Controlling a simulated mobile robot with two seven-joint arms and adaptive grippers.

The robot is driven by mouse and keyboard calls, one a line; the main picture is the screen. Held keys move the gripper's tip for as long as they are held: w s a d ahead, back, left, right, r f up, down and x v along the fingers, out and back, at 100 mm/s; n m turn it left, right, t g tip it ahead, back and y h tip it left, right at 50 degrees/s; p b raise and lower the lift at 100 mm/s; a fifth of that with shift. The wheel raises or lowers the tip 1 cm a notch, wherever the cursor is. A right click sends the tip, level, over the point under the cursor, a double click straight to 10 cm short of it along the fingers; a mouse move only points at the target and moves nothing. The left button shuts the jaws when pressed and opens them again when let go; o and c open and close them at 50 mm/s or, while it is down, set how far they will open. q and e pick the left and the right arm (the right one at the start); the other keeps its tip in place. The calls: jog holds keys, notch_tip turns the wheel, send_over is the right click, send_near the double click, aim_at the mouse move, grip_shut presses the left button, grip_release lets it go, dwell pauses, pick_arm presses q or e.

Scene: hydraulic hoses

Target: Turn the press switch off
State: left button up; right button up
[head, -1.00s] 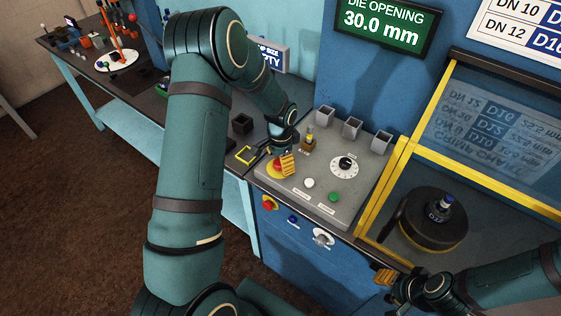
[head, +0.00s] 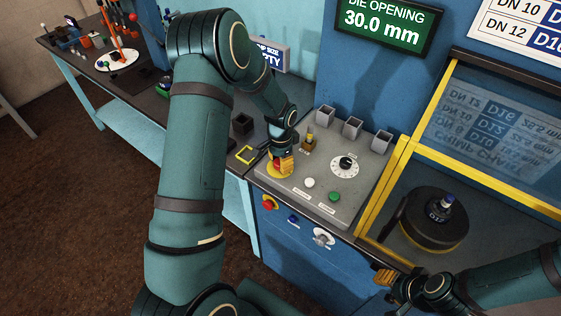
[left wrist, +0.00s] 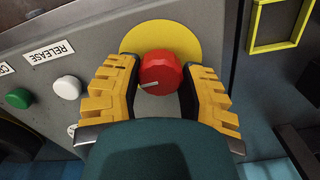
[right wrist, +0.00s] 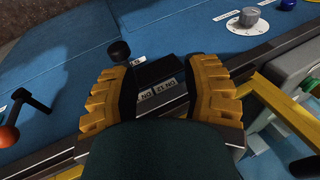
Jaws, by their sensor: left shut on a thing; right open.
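The press switch appears to be the red knob (left wrist: 158,72) with a white mark, on a yellow disc (left wrist: 165,35) on the grey control panel. In the left wrist view its mark points to the lower left. My left gripper (left wrist: 158,85) is shut on this knob, one yellow finger on each side. In the head view the left gripper (head: 281,164) hides the knob, and only the edge of the yellow disc (head: 273,172) shows. My right gripper (head: 384,275) is open by the press's front edge; in the right wrist view its fingers (right wrist: 160,72) stand apart.
The panel holds a white button (head: 309,183), a green button (head: 334,196), a dial (head: 345,164) and a small yellow-topped lever (head: 309,138). On the blue front are a red knob (head: 268,204) and a silver knob (head: 323,237). A yellow-framed guard (head: 400,195) stands at the right.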

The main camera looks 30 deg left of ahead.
pick_arm(q)
jog(key=n+b, duration=0.1)
jog(key=n, duration=0.2)
jog(key=shift+w+n+b, duration=0.1)
jog(key=shift+n+b, duration=0.2)
jog(key=n, duration=0.4)
jog(key=shift+n+b, duration=0.3)
jog(key=shift+b, duration=0.1)
jog(key=n, duration=0.4)
jog(key=shift+r+n, duration=0.1)
jog(key=shift+n, duration=0.2)
jog(key=shift+a+n+p, duration=0.15)
jog(key=shift+n+p, duration=0.45)
jog(key=shift+n, duration=1.6)
jog(key=o, duration=1.2)
notch_tip(320, 180, up, 12)
